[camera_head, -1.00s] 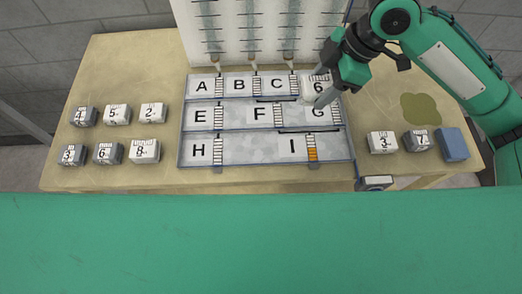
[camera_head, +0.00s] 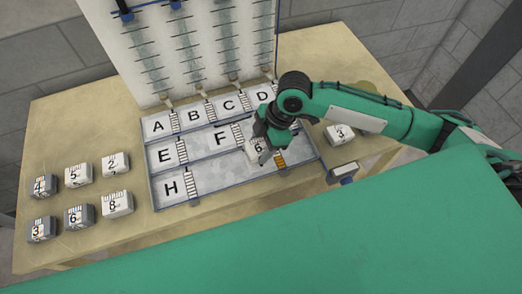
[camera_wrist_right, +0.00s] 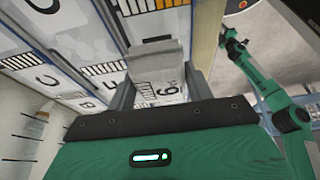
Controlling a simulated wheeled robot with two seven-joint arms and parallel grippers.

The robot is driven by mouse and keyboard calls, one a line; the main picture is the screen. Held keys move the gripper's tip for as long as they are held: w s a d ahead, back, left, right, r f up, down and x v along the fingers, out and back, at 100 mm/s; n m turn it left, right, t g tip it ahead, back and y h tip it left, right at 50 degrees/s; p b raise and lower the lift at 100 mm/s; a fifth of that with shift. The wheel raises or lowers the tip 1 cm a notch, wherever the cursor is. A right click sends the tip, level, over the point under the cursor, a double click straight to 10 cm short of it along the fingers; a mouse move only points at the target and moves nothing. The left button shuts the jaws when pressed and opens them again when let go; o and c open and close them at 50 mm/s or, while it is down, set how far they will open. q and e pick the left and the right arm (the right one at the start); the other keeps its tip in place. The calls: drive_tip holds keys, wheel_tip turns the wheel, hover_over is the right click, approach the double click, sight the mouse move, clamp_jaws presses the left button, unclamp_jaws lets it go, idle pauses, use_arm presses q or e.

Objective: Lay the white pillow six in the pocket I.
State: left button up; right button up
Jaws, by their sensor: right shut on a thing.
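The white pillow six (camera_head: 257,148) is in my right gripper (camera_head: 268,150), over the front row of the tray. The pillow also shows in the right wrist view (camera_wrist_right: 165,85), between the two fingers, its 6 seen sideways. The gripper is shut on it. Pocket I (camera_head: 300,154) is in the front row, right of pocket H, with an orange-marked strip; the pillow and fingers cover its letter. I cannot tell whether the pillow touches the pocket floor. A green arm, probably my left, shows at the right of the wrist view; its gripper is too small to read.
A white pillow three (camera_head: 338,134) is at the right. A white board (camera_head: 190,45) rises behind the tray. A small box (camera_head: 343,172) sits at the tray's front right.

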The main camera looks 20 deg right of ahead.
sight(261, 153)
wheel_tip(261, 153, down, 4)
drive_tip(key=shift+r+p, duration=0.1)
drive_tip(key=shift+p, duration=0.25)
drive_tip(key=shift+f, duration=0.35)
drive_tip(key=o, duration=1)
drive_tip(key=shift+f, duration=0.15)
drive_tip(key=shift+c, duration=0.2)
drive_tip(key=b+v, duration=0.2)
drive_tip(key=v, duration=1)
drive_tip(key=shift+b, duration=0.35)
